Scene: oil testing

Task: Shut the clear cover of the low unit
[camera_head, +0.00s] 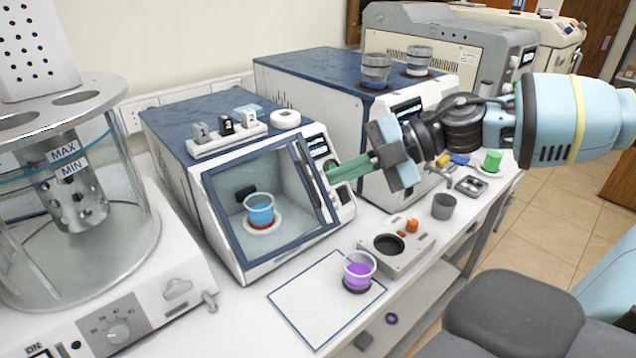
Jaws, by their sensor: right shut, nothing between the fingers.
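The low unit (188,108) is a white box with a dark blue top, standing mid-table against the wall. Its clear cover (222,205), with a blue frame, lies across the slanted front and looks flush or nearly so; I cannot tell whether it is fully shut. A cup of blue liquid (259,208) shows behind it on a round seat. My right gripper (332,174) is shut and empty, its green fingers beside the cover's right edge, in front of the unit's control panel. I cannot tell whether they touch. My left gripper is out of view.
A purple-filled cup (359,270) stands at the right edge of a white mat (312,307) before the unit. A taller blue-topped unit (310,75) stands to the right. A glass vessel (75,215) is left. A grey cup (443,206) stands near the front edge.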

